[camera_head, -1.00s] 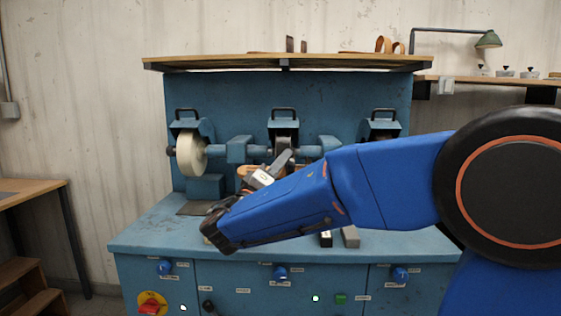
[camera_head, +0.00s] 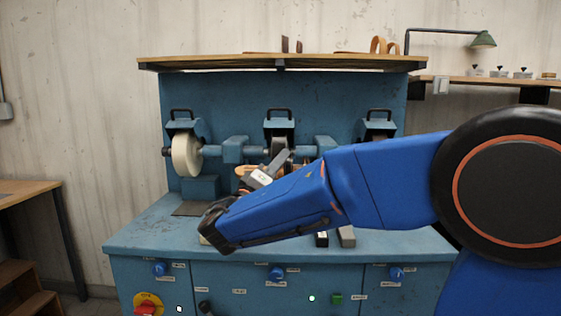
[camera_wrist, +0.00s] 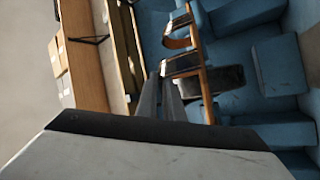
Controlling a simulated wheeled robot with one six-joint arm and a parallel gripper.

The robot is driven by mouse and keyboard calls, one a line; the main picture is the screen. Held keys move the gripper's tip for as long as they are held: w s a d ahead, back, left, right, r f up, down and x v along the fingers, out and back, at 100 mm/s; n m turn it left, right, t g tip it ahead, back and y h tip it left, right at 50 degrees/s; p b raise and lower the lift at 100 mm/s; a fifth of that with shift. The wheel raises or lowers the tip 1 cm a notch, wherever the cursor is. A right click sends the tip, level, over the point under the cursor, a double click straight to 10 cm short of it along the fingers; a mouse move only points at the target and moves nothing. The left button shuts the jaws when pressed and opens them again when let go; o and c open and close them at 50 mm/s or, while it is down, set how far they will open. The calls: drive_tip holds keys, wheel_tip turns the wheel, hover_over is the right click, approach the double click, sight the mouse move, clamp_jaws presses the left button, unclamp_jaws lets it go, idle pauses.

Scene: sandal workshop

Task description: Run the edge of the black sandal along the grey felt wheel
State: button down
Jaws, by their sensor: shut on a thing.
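The sandal (camera_wrist: 204,82) shows in the wrist view nearly edge-on, with a tan sole edge and dark straps. My gripper (camera_wrist: 166,84) is shut on it. In the head view, a tan part of the sandal (camera_head: 243,170) shows beside my gripper (camera_head: 274,163), in front of the machine's middle station. A dark grey wheel (camera_head: 280,147) shows there under its hood, partly covered by my gripper; I take it for the felt wheel. A dark rounded shape lies close beyond the sandal in the wrist view. I cannot tell whether sandal and wheel touch.
A cream wheel (camera_head: 186,154) stands at the left station. My arm hides most of the right station. A wooden shelf (camera_head: 225,62) runs above the blue machine (camera_head: 131,235). Small blocks (camera_head: 346,236) lie on the bench. The bench's left front is mostly clear.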

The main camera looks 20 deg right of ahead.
sight(307, 158)
drive_tip(key=shift+s+d, duration=0.15)
drive_tip(key=shift+d, duration=0.7)
idle(0.5)
drive_tip(key=shift+w+r, duration=0.1)
drive_tip(key=shift+w, duration=0.15)
idle(1.3)
drive_tip(key=shift+d, duration=0.95)
idle(0.5)
drive_tip(key=shift+s+d, duration=0.3)
drive_tip(key=shift+d, duration=0.65)
drive_tip(key=shift+s+d, duration=0.25)
drive_tip(key=shift+d, duration=0.7)
idle(1.7)
